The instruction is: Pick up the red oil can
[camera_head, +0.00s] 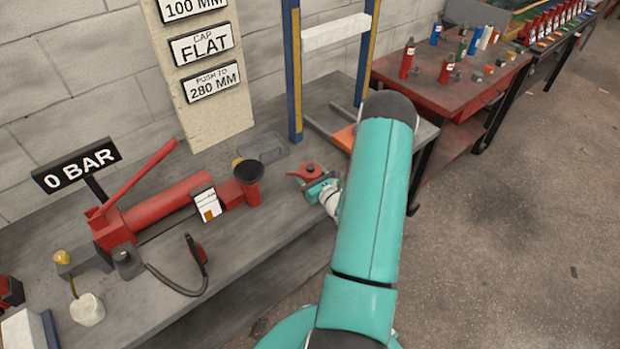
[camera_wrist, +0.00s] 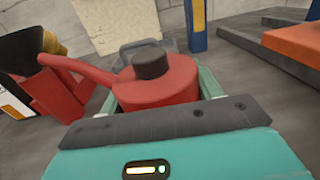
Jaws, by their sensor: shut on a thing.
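The red oil can (camera_head: 308,169) has a round body, a dark cap and a thin spout. In the head view it is at the right part of the grey bench, beside the black funnel. In the wrist view the oil can (camera_wrist: 160,84) fills the middle, its spout pointing left. My gripper (camera_head: 318,184) is shut on the can, with a teal finger at each side of its body. The can looks upright. Its underside is hidden by my gripper, so I cannot tell whether it touches the bench.
A shallow grey tray (camera_head: 263,147) lies behind. A blue and yellow frame (camera_head: 293,70) rises behind the can. A red table (camera_head: 440,85) with bottles stands at back right.

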